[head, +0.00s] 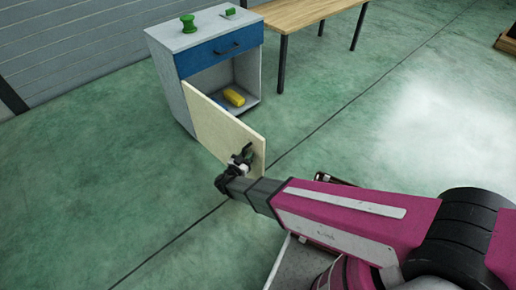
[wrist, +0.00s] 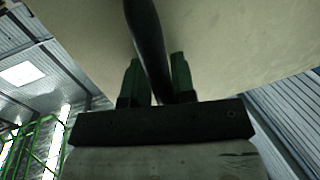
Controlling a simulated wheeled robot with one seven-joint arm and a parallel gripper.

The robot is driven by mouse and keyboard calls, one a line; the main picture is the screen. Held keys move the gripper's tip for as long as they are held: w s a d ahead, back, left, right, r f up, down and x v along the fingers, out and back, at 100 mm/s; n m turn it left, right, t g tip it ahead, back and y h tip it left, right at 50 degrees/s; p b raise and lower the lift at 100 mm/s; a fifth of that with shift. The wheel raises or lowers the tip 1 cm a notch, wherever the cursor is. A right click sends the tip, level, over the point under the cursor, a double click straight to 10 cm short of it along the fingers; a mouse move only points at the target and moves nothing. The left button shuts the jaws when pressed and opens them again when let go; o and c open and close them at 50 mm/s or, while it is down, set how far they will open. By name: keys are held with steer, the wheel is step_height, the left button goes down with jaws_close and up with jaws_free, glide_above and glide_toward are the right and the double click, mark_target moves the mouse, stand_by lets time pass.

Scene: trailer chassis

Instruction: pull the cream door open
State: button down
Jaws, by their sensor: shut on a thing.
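The cream door (head: 222,122) is hinged at the left side of a grey cabinet (head: 177,95). It stands swung wide open toward me, and the cabinet's inside shows behind it. My gripper (head: 243,158) is at the door's free edge, shut on the door's dark handle. In the wrist view the dark handle (wrist: 146,40) runs between the two green-dark fingers of my gripper (wrist: 154,82). The cream door (wrist: 225,40) fills the upper part of that view. The far end of the handle is hidden behind the gripper.
A yellow thing (head: 234,97) lies inside the cabinet. A blue drawer (head: 219,52) above is shut. A green spool-like thing (head: 188,23) and a small green thing (head: 229,12) are on top. A wooden table (head: 300,13) stands right of the cabinet. The floor around the door is clear.

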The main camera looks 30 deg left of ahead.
steer(key=s+a, duration=0.5)
steer(key=s, duration=0.4)
steer(key=s+a, duration=0.6)
steer(key=s, duration=0.4)
steer(key=c, duration=1.2)
jaws_free()
steer(key=shift+c, duration=0.2)
steer(key=shift+o, duration=0.6)
steer(key=shift+a, duration=0.15)
steer(key=s, duration=1)
steer(key=shift+s+a, duration=0.4)
steer(key=shift+a, duration=0.05)
steer(key=shift+s, duration=0.1)
